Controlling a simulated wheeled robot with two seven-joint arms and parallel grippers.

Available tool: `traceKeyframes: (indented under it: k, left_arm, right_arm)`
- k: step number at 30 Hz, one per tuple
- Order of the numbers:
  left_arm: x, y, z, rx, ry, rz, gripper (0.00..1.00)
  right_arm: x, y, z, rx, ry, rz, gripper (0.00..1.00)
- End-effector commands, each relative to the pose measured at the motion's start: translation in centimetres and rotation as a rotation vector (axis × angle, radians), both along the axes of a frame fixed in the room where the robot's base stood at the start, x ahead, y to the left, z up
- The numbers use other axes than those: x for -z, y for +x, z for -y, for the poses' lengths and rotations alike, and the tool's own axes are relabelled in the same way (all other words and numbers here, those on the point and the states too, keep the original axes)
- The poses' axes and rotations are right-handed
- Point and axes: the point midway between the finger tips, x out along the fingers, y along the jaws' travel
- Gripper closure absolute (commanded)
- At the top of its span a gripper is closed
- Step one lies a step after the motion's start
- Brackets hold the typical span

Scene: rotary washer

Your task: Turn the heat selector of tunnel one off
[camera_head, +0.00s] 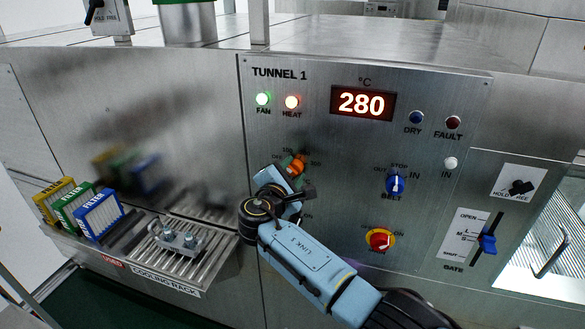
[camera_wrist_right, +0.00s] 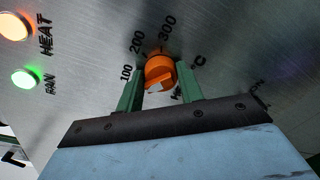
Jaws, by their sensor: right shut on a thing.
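An orange knob (camera_head: 297,163) is on the tunnel 1 panel, under the lit HEAT lamp. It also shows in the right wrist view (camera_wrist_right: 159,72), with marks 100, 200 and 300 around it. The label below it is partly hidden, so I cannot read it in full. My right gripper (camera_head: 290,174) reaches up to the knob from below. In the right wrist view its two green fingers (camera_wrist_right: 160,80) are shut on the knob, one on each side. My right arm hides the panel area below the knob. My left gripper is not in view.
The display (camera_head: 362,103) reads 280. The blue belt knob (camera_head: 396,184), a red knob on yellow (camera_head: 381,240) and the gate lever (camera_head: 488,243) are to the right. Filters (camera_head: 82,208) and the cooling rack (camera_head: 190,255) are at left. The green FAN lamp (camera_head: 262,99) is lit.

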Motion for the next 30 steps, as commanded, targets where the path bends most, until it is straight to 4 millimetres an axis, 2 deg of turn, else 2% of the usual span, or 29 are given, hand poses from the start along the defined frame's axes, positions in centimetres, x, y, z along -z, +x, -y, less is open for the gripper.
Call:
traceKeyframes:
  k: [13, 30]
  left_arm:
    - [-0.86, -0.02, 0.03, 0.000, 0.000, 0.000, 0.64]
    - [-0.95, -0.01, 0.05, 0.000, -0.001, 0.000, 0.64]
  right_arm:
    - [-0.04, 0.03, -0.12, 0.000, -0.257, -0.084, 0.86]
    - [0.05, 0.03, -0.11, 0.000, -0.315, -0.104, 0.86]
